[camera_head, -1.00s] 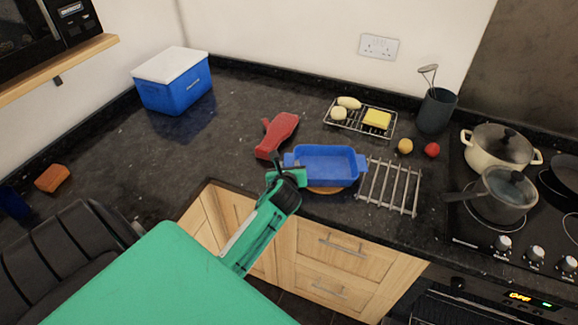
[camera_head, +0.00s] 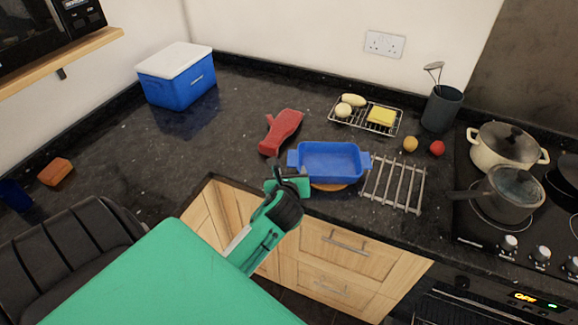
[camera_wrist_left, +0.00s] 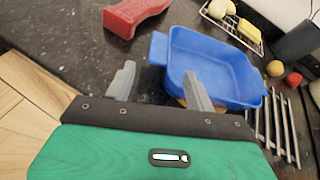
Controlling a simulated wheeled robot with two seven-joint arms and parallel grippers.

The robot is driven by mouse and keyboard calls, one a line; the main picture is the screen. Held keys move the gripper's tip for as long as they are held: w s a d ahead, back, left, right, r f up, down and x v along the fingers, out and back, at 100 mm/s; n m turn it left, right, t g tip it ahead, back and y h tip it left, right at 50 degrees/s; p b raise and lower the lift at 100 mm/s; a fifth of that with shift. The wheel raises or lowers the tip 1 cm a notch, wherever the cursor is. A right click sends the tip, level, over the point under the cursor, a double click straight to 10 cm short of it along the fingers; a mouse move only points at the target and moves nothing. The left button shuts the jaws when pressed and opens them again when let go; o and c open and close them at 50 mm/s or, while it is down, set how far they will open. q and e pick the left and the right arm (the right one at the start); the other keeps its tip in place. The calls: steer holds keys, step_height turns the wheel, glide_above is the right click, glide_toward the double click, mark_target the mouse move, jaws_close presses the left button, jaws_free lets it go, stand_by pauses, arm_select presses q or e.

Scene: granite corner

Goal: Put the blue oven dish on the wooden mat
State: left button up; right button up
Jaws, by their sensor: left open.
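The blue oven dish (camera_head: 333,163) stands upright near the counter's front edge. A rim of the round wooden mat (camera_head: 330,187) shows under the dish's front side; the dish hides the rest, and it looks to rest on the mat. In the left wrist view the dish (camera_wrist_left: 222,62) is ahead and right, with a sliver of the mat (camera_wrist_left: 183,102) below it. My left gripper (camera_head: 284,178) is open and empty, just front-left of the dish's left handle. Its fingers (camera_wrist_left: 160,86) show apart in the wrist view, the right one overlapping the dish's near corner in the picture. My right gripper is out of view.
A metal rack (camera_head: 394,186) lies close right of the dish. A red object (camera_head: 281,131) lies behind-left. A wire tray with food (camera_head: 366,114), lemon (camera_head: 410,144) and tomato (camera_head: 437,148) are behind-right. Pots stand on the hob (camera_head: 470,222). The counter's left is mostly clear.

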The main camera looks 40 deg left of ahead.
arm_select(q)
steer(key=shift+v, duration=2.2)
steer(key=shift+w, duration=0.1)
